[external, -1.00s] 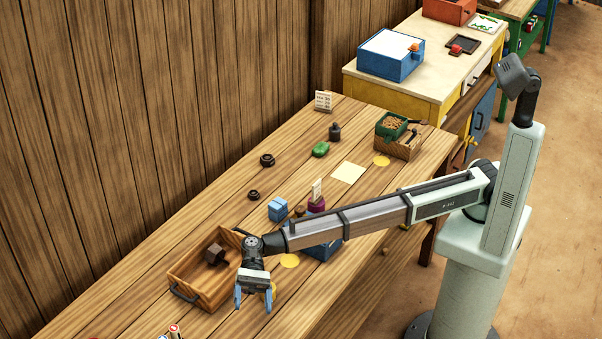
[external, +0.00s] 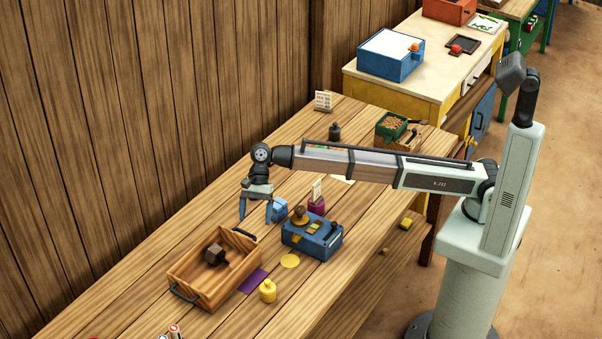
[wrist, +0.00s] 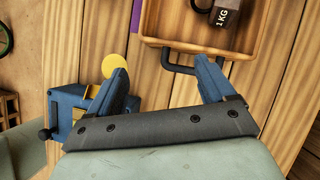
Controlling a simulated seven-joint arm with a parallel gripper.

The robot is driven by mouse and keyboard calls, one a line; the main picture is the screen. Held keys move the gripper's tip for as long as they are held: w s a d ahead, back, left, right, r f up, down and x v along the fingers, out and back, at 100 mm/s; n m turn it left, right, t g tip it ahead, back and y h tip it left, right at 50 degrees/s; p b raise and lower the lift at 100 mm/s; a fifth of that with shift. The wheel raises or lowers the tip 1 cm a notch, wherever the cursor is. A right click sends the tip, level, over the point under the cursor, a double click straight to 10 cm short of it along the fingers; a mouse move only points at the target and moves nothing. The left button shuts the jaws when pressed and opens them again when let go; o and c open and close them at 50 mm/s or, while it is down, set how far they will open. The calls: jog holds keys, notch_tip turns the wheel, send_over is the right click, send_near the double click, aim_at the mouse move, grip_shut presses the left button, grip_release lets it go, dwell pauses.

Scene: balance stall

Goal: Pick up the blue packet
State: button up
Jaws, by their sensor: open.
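The blue packet (external: 278,207) is a small light-blue block on the wooden table, in the middle of the external view. My gripper (external: 255,220) points down with its blue fingers spread, just left of the packet. Its right finger overlaps the packet's left edge in the picture; I cannot tell whether they touch. The packet does not show clearly there.
A wooden tray (external: 184,277) with a dark weight (external: 215,254) stands in front of my gripper. A blue balance box (external: 312,240) and a magenta pot (external: 316,205) stand right of the packet. A yellow weight (external: 268,291) and purple cloth (external: 250,284) lie near the tray.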

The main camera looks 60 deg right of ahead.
aim_at(278, 203)
jog(key=w+d+m+h, duration=0.1)
jog(key=d, duration=0.4)
jog(key=w+d+m+t+h, duration=0.1)
jog(key=d+m+h, duration=0.1)
jog(key=d, duration=0.4)
jog(key=w+d+m+t+h, duration=0.1)
jog(key=d+h, duration=0.1)
jog(key=d, duration=0.4)
jog(key=shift+r+m, duration=0.3)
jog(key=shift+m, duration=0.1)
jog(key=shift+w+f, duration=0.1)
jog(key=shift+f, duration=0.25)
notch_tip(278, 203, down, 8)
jog(key=shift+r, duration=0.15)
jog(key=shift+w+d+f, duration=0.1)
jog(key=shift+f, duration=1.2)
jog(key=shift+w+d+f, duration=0.1)
jog(key=shift+f, duration=1.2)
jog(key=shift+c, duration=0.4)
jog(key=c, duration=1.1)
jog(key=shift+r, duration=0.1)
